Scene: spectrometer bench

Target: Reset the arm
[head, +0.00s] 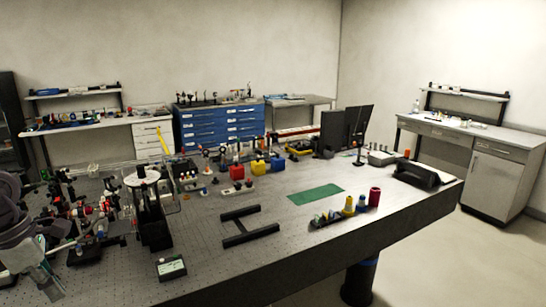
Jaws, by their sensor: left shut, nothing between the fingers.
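My left arm comes in at the lower left edge of the head view. My left gripper (50,288) hangs from it, pointing down and to the right, shut and empty. It is in front of the left part of the optical table (215,285), apart from the small box with a pale label (171,268) to its right. The arm hides part of the table's left side. My right arm and gripper are not in view.
Crowded optical mounts (75,215) stand close beside my left arm. A black stand with a white round top (150,205) is further right. A black H-shaped frame (250,228) and green mat (316,194) lie mid-table, with bare surface around them.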

